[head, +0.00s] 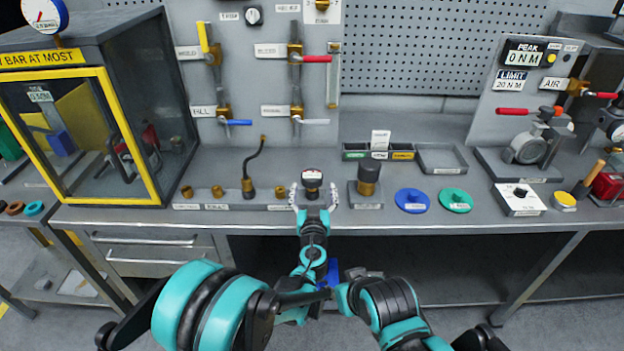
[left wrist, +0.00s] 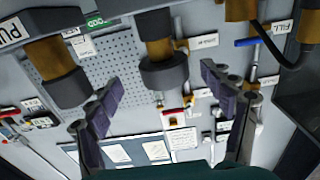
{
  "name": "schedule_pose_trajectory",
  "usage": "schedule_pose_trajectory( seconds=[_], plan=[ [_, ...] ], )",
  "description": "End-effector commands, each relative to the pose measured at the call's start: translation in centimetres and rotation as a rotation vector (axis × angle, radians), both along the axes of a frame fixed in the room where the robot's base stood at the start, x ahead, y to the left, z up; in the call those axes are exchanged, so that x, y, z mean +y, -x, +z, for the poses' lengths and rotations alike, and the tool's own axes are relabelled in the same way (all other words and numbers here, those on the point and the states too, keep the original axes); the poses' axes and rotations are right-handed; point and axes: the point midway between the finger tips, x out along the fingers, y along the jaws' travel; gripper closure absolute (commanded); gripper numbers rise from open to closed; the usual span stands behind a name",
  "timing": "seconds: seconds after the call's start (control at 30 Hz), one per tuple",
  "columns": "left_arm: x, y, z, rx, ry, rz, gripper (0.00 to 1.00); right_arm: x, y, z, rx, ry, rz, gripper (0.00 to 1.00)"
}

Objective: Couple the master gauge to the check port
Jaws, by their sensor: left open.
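A small gauge (head: 312,179) with a dark body and pale face, apparently the master gauge, stands on the back of the bench. My left gripper (head: 311,193) is open, with one finger on each side of it. In the left wrist view, open fingers (left wrist: 165,112) flank a dark-collared brass piece (left wrist: 163,68), with visible gaps on both sides. Short brass ports (head: 218,191) stand on a low rail to the left, beside a hose fitting (head: 247,187). Their labels are too small to tell which is the check port. My right gripper is out of view.
A larger dark-and-brass cylinder (head: 367,183) stands close to the right of the gauge. Blue (head: 412,200) and green (head: 456,200) discs lie farther right. A yellow-framed cabinet (head: 103,201) stands at the left. A valve panel (head: 262,70) rises behind the rail.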

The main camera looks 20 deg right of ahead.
Motion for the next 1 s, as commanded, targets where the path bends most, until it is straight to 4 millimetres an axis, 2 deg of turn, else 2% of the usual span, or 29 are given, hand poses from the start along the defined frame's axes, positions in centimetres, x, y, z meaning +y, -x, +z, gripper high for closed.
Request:
schedule_pose_trajectory(
  seconds=[0.2, 0.3, 0.57, 0.67, 0.83, 1.0],
  plan=[
    [-0.5, -3.4, 0.0, 0.000, 0.000, 0.002, 0.19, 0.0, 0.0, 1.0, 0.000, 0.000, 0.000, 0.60],
    [-0.8, -4.4, 0.0, 0.001, 0.000, 0.002, 0.19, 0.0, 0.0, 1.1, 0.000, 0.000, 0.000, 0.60],
    [-0.9, -4.8, -0.1, 0.001, 0.000, 0.002, 0.19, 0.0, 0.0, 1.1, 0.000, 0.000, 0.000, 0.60],
    [-0.9, -4.7, -0.1, 0.001, 0.000, 0.002, 0.40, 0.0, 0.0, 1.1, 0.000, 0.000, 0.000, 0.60],
    [-0.9, -4.7, -0.1, 0.001, 0.000, 0.002, 0.85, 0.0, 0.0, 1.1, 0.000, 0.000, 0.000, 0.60],
    [-0.9, -4.7, -0.1, 0.001, -0.001, 0.002, 0.87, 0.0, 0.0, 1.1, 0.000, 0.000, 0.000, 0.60]
  ],
)
